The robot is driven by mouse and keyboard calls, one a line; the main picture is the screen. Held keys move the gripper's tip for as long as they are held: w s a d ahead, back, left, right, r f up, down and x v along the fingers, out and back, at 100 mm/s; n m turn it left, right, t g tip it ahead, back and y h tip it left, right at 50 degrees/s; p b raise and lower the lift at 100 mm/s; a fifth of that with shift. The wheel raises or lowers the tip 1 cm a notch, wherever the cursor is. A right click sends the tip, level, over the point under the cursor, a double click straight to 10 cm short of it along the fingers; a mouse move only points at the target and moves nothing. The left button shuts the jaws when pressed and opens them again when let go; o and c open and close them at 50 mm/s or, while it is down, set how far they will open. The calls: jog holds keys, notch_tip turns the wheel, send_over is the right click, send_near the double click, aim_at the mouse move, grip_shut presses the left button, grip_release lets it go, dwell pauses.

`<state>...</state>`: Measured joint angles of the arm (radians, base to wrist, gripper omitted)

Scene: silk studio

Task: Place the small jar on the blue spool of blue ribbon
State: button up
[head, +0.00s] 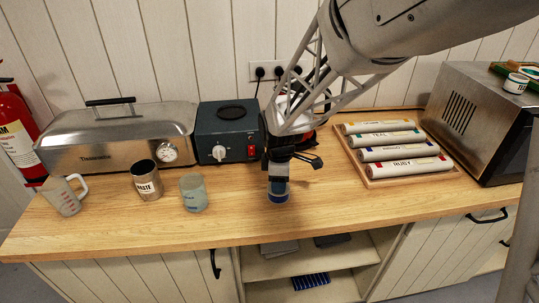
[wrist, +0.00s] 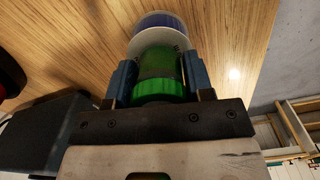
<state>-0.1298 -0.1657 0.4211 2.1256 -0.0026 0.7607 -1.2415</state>
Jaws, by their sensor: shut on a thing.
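In the wrist view, my gripper (wrist: 158,80) is shut on the small jar (wrist: 158,90), which has a bright green end and a darker green see-through body. Just beyond the jar is the spool of blue ribbon (wrist: 160,20), with a white round flange facing the jar. In the head view, the blue spool (head: 279,193) stands on the wooden counter near its front edge, and my gripper (head: 279,170) is directly above it. My gripper mostly hides the jar there. I cannot tell whether the jar touches the spool.
The wooden counter (head: 330,212) is clear around the spool. To the left stand a frosted cup (head: 193,193), a metal waste cup (head: 146,180) and a measuring jug (head: 64,196). A dark control box (head: 228,137) is behind. A tray of labelled rolls (head: 367,172) lies right.

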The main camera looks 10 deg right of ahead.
jog(key=shift+f, duration=0.1)
jog(key=o, duration=0.9)
jog(key=shift+o, duration=0.2)
notch_tip(320, 180, up, 12)
jog(key=shift+r, duration=0.15)
dwell(0.5)
